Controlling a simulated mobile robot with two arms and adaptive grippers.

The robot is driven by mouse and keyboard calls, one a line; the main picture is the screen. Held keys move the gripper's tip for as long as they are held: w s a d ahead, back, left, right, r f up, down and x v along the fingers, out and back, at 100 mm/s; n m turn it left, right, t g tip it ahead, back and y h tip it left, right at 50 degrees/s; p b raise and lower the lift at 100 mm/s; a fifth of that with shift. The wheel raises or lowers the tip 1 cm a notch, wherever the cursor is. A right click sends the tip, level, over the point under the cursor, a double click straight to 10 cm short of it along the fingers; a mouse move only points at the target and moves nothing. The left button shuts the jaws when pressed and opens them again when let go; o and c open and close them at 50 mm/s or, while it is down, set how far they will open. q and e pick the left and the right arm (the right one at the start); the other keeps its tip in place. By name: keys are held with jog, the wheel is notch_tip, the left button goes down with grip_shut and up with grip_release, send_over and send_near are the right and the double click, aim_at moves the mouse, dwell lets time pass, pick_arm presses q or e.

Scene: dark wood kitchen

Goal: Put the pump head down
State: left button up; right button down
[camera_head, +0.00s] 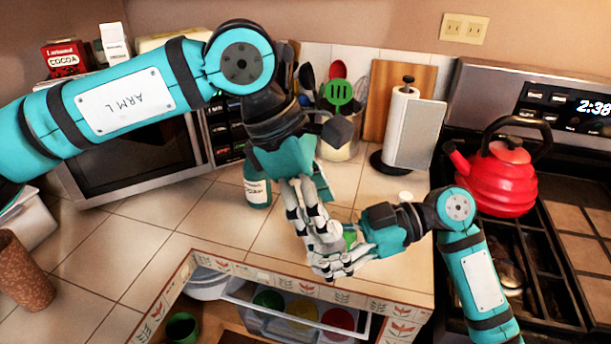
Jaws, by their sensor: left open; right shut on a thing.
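My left gripper (318,243) reaches down over the counter with its pale fingers pointing to the lower right. It is open, and its fingers overlap those of my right gripper in the picture. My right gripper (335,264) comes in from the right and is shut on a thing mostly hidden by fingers. A small green object (349,235) shows between the two grippers. I cannot tell whether it is the pump head. A teal bottle with a white label (257,190) stands behind my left gripper, its top hidden. A small white piece (405,197) shows behind my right wrist.
A paper towel holder (414,130) and utensil crock (338,148) stand at the back. A red kettle (495,180) sits on the stove at right. A microwave (135,160) is at left. Tiled counter (190,222) is clear at centre left. An open compartment with bowls lies below.

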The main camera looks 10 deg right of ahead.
pick_arm(q)
jog(key=shift+x, duration=2.05)
jog(key=c, duration=1.2)
pick_arm(e)
jog(key=c, duration=0.6)
grip_release()
jog(key=shift+c, duration=0.2)
jog(key=shift+d, duration=0.1)
